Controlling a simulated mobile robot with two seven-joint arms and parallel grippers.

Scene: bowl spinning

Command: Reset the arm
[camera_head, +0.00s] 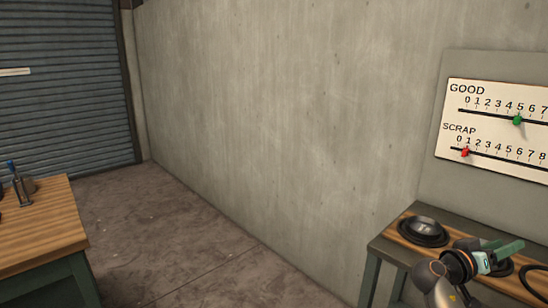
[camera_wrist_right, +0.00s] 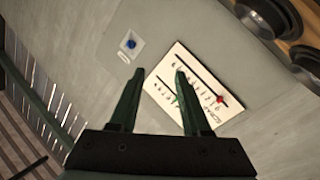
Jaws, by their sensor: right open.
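My right arm comes in at the lower right of the head view, and its gripper (camera_head: 510,250) is over the right-hand bench. In the right wrist view this gripper (camera_wrist_right: 158,80) is open, its two green fingers apart with nothing between them. Beyond the fingers is the white counter board (camera_wrist_right: 210,75), seen tilted and partly hidden by one finger. In the head view the board (camera_head: 495,132) has a GOOD scale with a green marker (camera_head: 517,120) near 5 and a SCRAP scale with a red marker (camera_head: 465,152) between 0 and 1. My left gripper is in neither view.
A dark round dish (camera_head: 424,230) sits on the right bench (camera_head: 384,246), left of my gripper. A blue button (camera_wrist_right: 131,44) is on the grey panel. The floor between is clear.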

